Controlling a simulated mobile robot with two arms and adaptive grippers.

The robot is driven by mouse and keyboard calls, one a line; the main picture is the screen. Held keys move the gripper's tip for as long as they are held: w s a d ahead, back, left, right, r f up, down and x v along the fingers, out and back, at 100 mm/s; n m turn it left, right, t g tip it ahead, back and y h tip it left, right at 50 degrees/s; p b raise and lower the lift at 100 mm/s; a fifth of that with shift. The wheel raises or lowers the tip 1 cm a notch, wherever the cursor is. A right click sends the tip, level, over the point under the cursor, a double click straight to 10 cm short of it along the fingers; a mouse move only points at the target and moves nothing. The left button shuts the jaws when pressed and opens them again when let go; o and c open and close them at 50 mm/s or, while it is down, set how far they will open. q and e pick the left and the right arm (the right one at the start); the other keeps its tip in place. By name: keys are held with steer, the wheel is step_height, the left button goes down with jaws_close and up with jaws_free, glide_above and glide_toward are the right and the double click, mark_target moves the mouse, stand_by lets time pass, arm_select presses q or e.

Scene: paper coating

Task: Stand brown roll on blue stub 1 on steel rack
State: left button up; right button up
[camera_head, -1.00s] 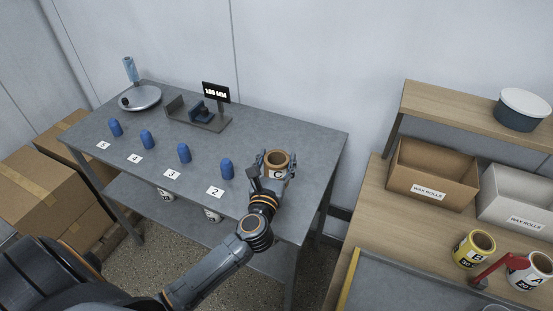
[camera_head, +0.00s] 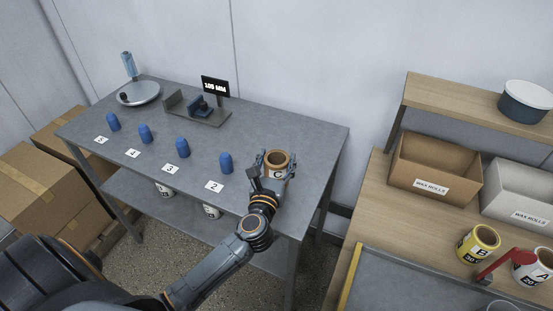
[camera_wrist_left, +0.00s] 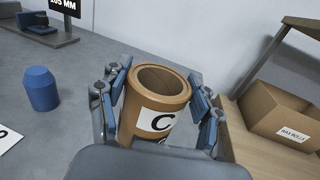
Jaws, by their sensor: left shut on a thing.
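The brown roll (camera_head: 276,164), with a white label marked C, stands upright at the right end of the steel rack's top (camera_head: 310,142). My left gripper (camera_head: 272,172) is shut on it, with fingers on both sides. In the left wrist view the brown roll (camera_wrist_left: 155,98) sits between the blue finger pads of my left gripper (camera_wrist_left: 158,104), its hollow top open. Blue stub 1 does not show; the roll and gripper cover that spot. I cannot tell whether the roll is around a stub or rests on the surface. My right gripper is not in view.
Several bare blue stubs line the rack's front to the left, the nearest (camera_head: 226,163) behind label 2 (camera_head: 214,187). A measuring fixture (camera_head: 198,108) and display (camera_head: 215,87) stand behind. A wooden bench (camera_head: 381,215) on the right holds boxes and a yellow roll (camera_head: 477,244).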

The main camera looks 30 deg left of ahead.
arm_select(q)
steer(key=shift+f+b, duration=1.1)
steer(key=shift+f, duration=0.25)
steer(key=o, duration=1.3)
steer(key=v, duration=1.2)
steer(key=shift+r, duration=0.15)
steer(key=shift+d, duration=0.1)
